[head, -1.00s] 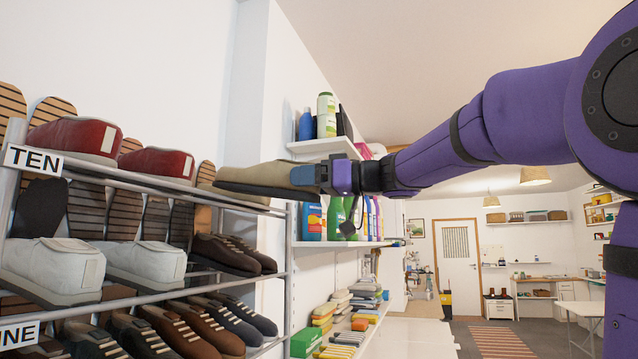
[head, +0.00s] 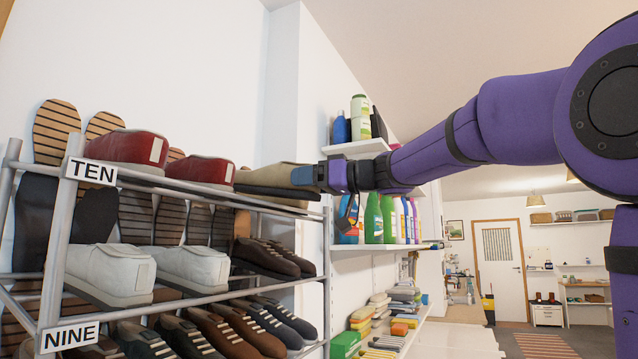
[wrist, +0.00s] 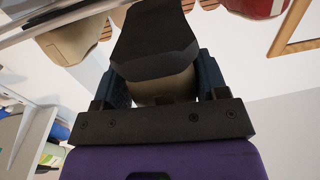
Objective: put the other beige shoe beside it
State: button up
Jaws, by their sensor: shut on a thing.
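My gripper (head: 318,176) is shut on the heel end of a beige shoe (head: 272,177) with a dark sole. The shoe is level, toe to the left, at the right end of the top rack shelf (head: 225,194). Whether its sole touches the shelf is unclear. In the wrist view, the gripper (wrist: 160,92) holds this shoe, and its dark sole (wrist: 155,40) fills the upper middle. A second beige shoe (wrist: 70,40) stands at the upper left there, close to the held one. In the head view it is mostly hidden by the held shoe.
Two red shoes (head: 127,148) stand left of the held shoe on the shelf labelled TEN (head: 92,172). White and brown shoes (head: 265,258) fill the shelf below, marked NINE (head: 70,337). A wall shelf with bottles (head: 375,218) stands close to the right.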

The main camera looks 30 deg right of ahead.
aim_at(319, 190)
jog(key=shift+w+d+r+x, duration=0.1)
jog(key=shift+r+x, duration=0.15)
jog(key=shift+x, duration=1.55)
jog(key=shift+w+d+r+x, duration=0.1)
jog(key=shift+d+r+x, duration=0.1)
jog(key=shift+x, duration=1.55)
jog(key=shift+w+d+r+x, duration=0.1)
jog(key=shift+r+x, duration=0.15)
jog(key=shift+x, duration=1.55)
jog(key=shift+a+f, duration=0.15)
jog(key=shift+f, duration=0.95)
jog(key=o, duration=1.2)
jog(key=shift+c, duration=0.2)
jog(key=shift+o, duration=0.4)
jog(key=shift+w, duration=0.1)
jog(key=shift+s+a+f+v, duration=0.15)
jog(key=shift+f+v, duration=0.05)
jog(key=shift+v, duration=2.15)
jog(key=shift+s+a+f+v, duration=0.15)
jog(key=shift+f+v, duration=0.1)
jog(key=shift+v, duration=2.1)
jog(key=shift+s+a+f+v, duration=0.1)
jog(key=shift+a+f+v, duration=0.1)
jog(key=shift+v, duration=2.1)
jog(key=shift+r, duration=0.1)
